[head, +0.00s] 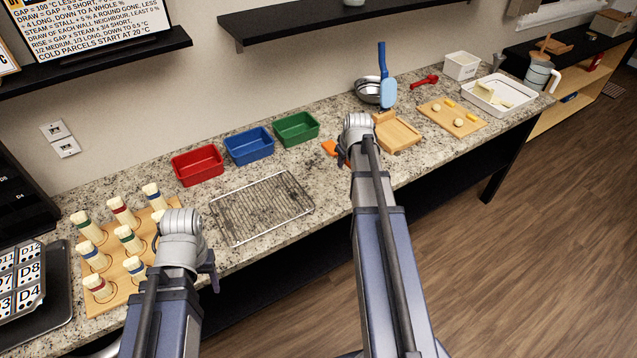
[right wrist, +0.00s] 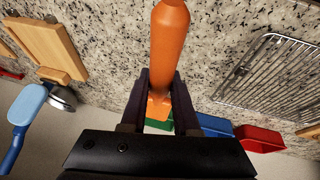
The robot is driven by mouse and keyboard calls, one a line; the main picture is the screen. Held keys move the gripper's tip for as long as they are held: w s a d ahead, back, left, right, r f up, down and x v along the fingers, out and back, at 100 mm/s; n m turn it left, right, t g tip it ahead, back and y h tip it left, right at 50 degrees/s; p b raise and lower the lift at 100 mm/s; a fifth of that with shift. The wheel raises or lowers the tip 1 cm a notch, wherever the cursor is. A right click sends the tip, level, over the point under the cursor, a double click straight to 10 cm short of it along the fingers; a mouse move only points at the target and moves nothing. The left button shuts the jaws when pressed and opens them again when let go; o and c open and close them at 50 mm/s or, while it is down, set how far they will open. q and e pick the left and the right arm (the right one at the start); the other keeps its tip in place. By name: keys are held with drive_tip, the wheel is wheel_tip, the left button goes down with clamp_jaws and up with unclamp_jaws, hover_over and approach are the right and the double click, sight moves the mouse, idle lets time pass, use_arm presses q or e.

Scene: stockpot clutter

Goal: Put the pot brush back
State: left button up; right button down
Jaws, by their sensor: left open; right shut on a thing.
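My right gripper (head: 343,157) is shut on an orange tool (head: 331,148), low over the counter. In the right wrist view the orange tool (right wrist: 169,45) runs out from between the fingers (right wrist: 160,95); its thick, tapering handle shows, and its other end is partly hidden by the gripper. A blue-handled tool with a light blue oval head (head: 387,92) stands upright by a steel bowl (head: 368,91). I cannot tell for certain which of the two is the pot brush. My left gripper (head: 211,275) is open and empty near the counter's front edge.
Red (head: 197,165), blue (head: 248,146) and green (head: 296,129) bins stand behind a wire rack (head: 262,208). A wooden board (head: 398,133) lies right of my right gripper. A peg board (head: 112,307) with several capped pegs lies at left. A red tool (head: 425,81) lies near the back.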

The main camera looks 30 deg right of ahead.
drive_tip(key=shift+s+a, duration=0.15)
drive_tip(key=shift+s, duration=0.05)
drive_tip(key=shift+w+f+b, duration=0.1)
drive_tip(key=shift+f+b, duration=0.25)
drive_tip(key=shift+f, duration=0.05)
wheel_tip(320, 180, down, 10)
drive_tip(key=b, duration=0.9)
drive_tip(key=shift+r+b, duration=0.2)
drive_tip(key=shift+b, duration=0.1)
drive_tip(key=shift+r, duration=0.15)
drive_tip(key=c, duration=0.7)
unclamp_jaws()
drive_tip(key=shift+o, duration=0.2)
